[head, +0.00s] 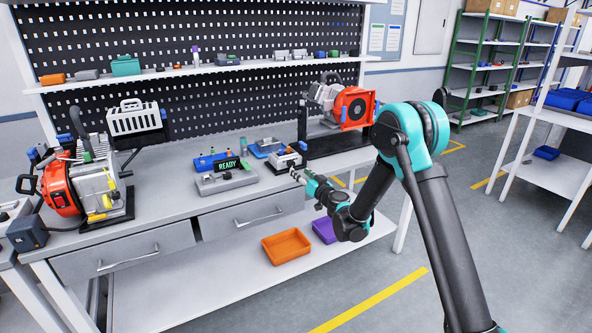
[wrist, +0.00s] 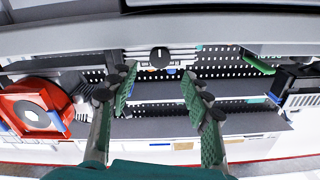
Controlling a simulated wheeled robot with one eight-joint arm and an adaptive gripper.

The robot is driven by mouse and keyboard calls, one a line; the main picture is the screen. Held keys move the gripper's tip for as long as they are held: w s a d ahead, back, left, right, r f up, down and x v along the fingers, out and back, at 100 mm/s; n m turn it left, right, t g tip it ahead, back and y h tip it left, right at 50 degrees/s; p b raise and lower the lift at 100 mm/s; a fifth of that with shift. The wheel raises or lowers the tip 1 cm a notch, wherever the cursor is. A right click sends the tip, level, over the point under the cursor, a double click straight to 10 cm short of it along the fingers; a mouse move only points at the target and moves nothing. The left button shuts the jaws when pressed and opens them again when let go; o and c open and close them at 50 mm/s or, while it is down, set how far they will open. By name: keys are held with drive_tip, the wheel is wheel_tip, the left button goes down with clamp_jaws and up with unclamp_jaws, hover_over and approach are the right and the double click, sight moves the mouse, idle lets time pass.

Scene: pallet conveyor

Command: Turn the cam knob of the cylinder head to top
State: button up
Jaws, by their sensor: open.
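The cylinder head looks to be the small grey block (head: 284,163) at the bench's front edge in the head view. The cam knob (wrist: 159,57) is a round black dial with a pale mark that runs about vertically in the wrist picture; which end points is too small to tell. My gripper (head: 297,176) is close in front of the block. In the wrist view my gripper (wrist: 159,77) is open, with green-padded fingers left and right of the knob's line and nothing between them. The knob appears just beyond the fingertips, apart from them. In the head view the knob is not clear.
A grey unit with a READY display (head: 227,166) and a blue tray (head: 266,148) sit beside the block. An orange-red machine (head: 352,107) stands behind on the right, another engine (head: 65,190) on the left. Orange (head: 287,246) and purple bins lie on the lower shelf.

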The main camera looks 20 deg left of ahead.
drive_tip(key=v, duration=0.5)
drive_tip(key=shift+s+d, duration=0.3)
